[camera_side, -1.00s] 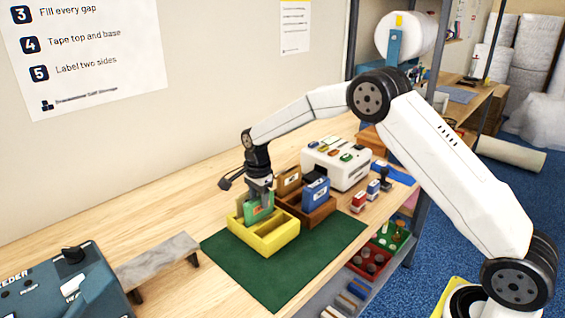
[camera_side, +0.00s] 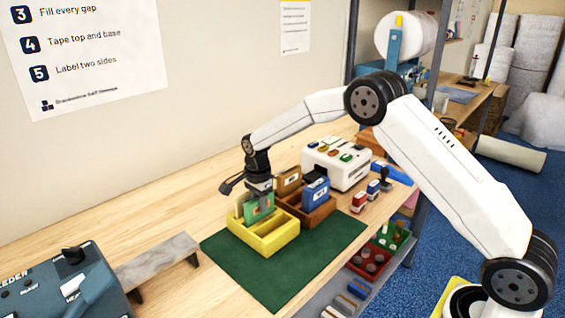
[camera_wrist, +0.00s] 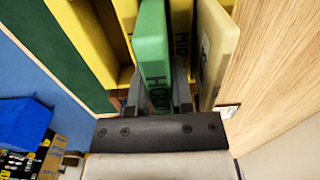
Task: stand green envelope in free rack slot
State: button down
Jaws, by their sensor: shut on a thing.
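The green envelope (camera_side: 258,208) stands upright in the yellow box (camera_side: 268,248), at its far left part. In the wrist view the green envelope (camera_wrist: 152,45) runs between my fingers, beside a pale yellow envelope (camera_wrist: 218,45) on its right. My gripper (camera_side: 259,192) is directly above the box and shut on the green envelope. The fingers are partly hidden in both views. Behind the yellow box is a brown rack (camera_side: 318,217) holding a blue envelope (camera_side: 316,190) and a tan one (camera_side: 288,180). Which rack slot is free is hard to tell.
The yellow box stands on a green mat (camera_side: 275,285). A white machine (camera_side: 336,165) is behind the brown rack, with small stamps (camera_side: 359,203) to the right. A grey bench-like stand (camera_side: 158,260) is at left. The front of the mat is clear.

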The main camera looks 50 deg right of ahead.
jog(key=shift+r, duration=0.15)
jog(key=shift+r, duration=2.25)
jog(key=shift+r, duration=0.1)
jog(key=shift+r, duration=0.55)
notch_tip(320, 180, up, 6)
jog(key=d+r, duration=0.1)
jog(key=s+d, duration=0.2)
jog(key=d, duration=1.3)
jog(key=shift+w+f, duration=0.15)
jog(key=shift+f, duration=2.7)
jog(key=shift+f, duration=0.15)
